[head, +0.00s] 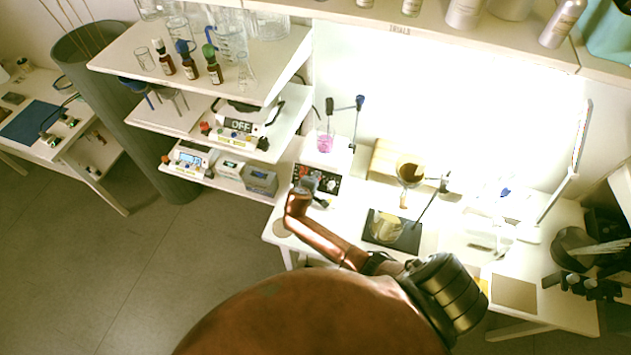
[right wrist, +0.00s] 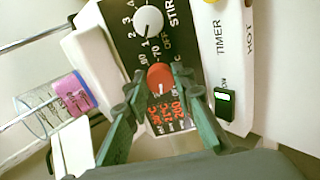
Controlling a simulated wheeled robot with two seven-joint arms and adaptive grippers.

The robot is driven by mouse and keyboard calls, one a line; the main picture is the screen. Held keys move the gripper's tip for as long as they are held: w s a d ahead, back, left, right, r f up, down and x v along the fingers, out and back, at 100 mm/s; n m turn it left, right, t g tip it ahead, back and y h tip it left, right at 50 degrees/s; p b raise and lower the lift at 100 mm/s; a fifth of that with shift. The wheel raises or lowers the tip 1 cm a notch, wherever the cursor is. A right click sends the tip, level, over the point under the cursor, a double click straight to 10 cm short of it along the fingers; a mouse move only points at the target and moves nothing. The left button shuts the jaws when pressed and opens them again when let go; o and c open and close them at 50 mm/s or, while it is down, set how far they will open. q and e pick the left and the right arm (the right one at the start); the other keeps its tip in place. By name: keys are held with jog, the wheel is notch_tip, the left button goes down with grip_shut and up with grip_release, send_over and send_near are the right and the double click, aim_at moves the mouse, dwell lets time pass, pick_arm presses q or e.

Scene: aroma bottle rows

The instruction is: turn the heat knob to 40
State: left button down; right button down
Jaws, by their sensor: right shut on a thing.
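The stirring hot plate's black panel (head: 322,177) is at the left end of the bright bench in the head view, with a beaker of pink liquid (head: 325,143) on the plate. My right gripper (head: 308,184) reaches this panel. In the right wrist view the red heat knob (right wrist: 160,76) lies between the green fingers of my right gripper (right wrist: 156,88), which are shut on it from both sides. A pale mark shows on the knob's lower part. The numbers around it are partly covered, so I cannot read its setting. My left gripper is out of view.
The white STIR knob (right wrist: 148,20) sits beside the heat knob. The pink beaker (right wrist: 60,102) also shows at left in the right wrist view. In the head view, a shelf (head: 140,55) with bottles stands left of the bench.

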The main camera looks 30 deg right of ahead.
jog(key=m+b, duration=0.1)
jog(key=m, duration=0.1)
jog(key=m+b, duration=0.1)
jog(key=m, duration=0.2)
jog(key=shift+a+f+m, duration=0.1)
jog(key=shift+f+m, duration=0.1)
jog(key=shift+m, duration=0.1)
jog(key=m+b, duration=0.3)
jog(key=m, duration=0.2)
jog(key=shift+b, duration=0.3)
jog(key=shift+r+m, duration=0.1)
jog(key=shift+m, duration=0.3)
jog(key=c, duration=1.6)
grip_release()
jog(key=shift+r, duration=0.25)
notch_tip(320, 180, up, 10)
jog(key=shift+f, duration=0.2)
